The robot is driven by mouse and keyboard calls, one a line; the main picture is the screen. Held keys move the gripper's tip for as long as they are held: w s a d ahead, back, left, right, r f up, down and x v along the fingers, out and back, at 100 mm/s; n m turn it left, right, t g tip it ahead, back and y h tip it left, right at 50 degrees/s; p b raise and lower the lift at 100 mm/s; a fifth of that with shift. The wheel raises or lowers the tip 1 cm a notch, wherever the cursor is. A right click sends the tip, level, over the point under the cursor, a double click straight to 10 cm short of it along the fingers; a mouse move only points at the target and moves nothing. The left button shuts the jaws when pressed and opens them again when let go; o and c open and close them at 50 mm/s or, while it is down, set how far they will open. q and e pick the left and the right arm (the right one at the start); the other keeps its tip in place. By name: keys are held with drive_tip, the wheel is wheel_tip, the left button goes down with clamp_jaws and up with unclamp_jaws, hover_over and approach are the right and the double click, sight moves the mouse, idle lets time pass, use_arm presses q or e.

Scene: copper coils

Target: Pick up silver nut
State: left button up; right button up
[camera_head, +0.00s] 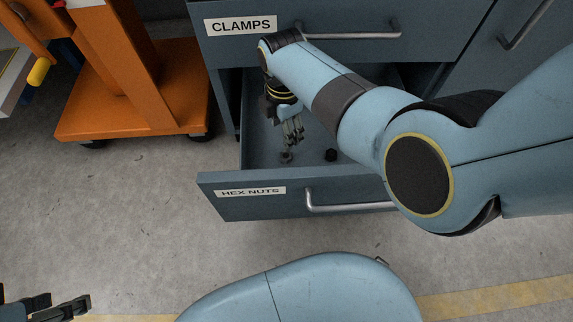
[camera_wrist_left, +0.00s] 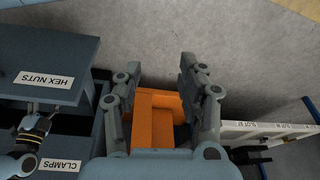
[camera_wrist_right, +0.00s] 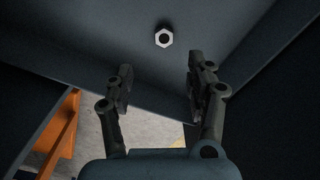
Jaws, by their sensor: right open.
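The silver nut (camera_wrist_right: 163,37) lies on the drawer floor, above and between my right fingertips in the right wrist view. In the head view it shows small and grey (camera_head: 285,157), just below the right fingertips. My right gripper (camera_head: 293,134) reaches down into the open HEX NUTS drawer (camera_head: 250,207). Its fingers (camera_wrist_right: 158,86) are spread with nothing between them, and it is apart from the nut. My left gripper (camera_head: 62,306) is at the lower left, outside the drawer. Its fingers are spread and empty in the left wrist view (camera_wrist_left: 158,78).
A black nut (camera_head: 331,155) lies in the drawer, right of the silver one. The CLAMPS drawer (camera_head: 300,45) is right above, close to my right arm. An orange cart (camera_head: 135,85) stands to the left. The floor in front is clear.

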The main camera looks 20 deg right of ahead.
sight(288, 155)
wheel_tip(288, 155, down, 4)
drive_tip(key=shift+s+a+r+b, duration=0.15)
drive_tip(key=shift+r+b, duration=0.1)
drive_tip(key=shift+b, duration=0.75)
drive_tip(key=shift+f+b, duration=0.35)
drive_tip(key=shift+f, duration=0.15)
drive_tip(key=shift+f+b, duration=0.3)
drive_tip(key=shift+f, duration=0.15)
drive_tip(key=shift+s+d+f+b, duration=0.1)
drive_tip(key=shift+d+f+b, duration=0.1)
drive_tip(key=shift+f+b, duration=0.45)
drive_tip(key=shift+d+f+b, duration=0.2)
drive_tip(key=shift+f+b, duration=0.25)
drive_tip(key=shift+f, duration=0.25)
drive_tip(key=shift+s+d+f+b, duration=0.1)
drive_tip(key=shift+f+b, duration=0.4)
drive_tip(key=shift+f, duration=0.4)
drive_tip(key=shift+f+b, duration=0.35)
drive_tip(key=shift+b, duration=0.2)
use_arm(q)
wheel_tip(288, 155, down, 7)
drive_tip(key=w+d+t, duration=0.1)
drive_tip(key=t, duration=0.8)
drive_tip(key=shift+w+h, duration=0.15)
drive_tip(key=shift+h, duration=0.25)
